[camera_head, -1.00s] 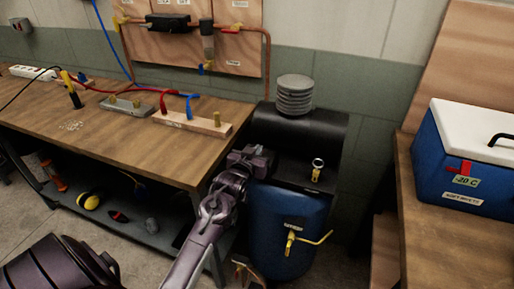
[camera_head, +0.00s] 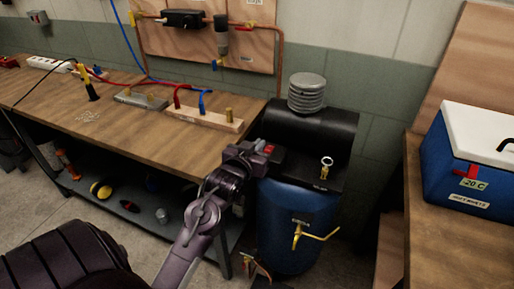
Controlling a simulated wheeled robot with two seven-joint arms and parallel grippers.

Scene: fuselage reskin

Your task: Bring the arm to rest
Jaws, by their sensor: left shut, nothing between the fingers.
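My left arm comes in from the lower left. Its dark purple-grey left gripper (camera_head: 268,160) is at the upper left of the blue compressor tank (camera_head: 285,228), by the black housing on top. The gripper is shut and holds nothing. Its fingertips are small and dark against the housing, so I cannot tell whether they touch it. A small red patch shows at the gripper. My right gripper is not in view.
The wooden workbench (camera_head: 105,115) with hoses and fittings stands to the left, its corner close to my left forearm. A grey ribbed cylinder (camera_head: 307,93) tops the compressor. A blue cooler (camera_head: 480,170) sits on the right table (camera_head: 450,250). Floor shows at the lower left.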

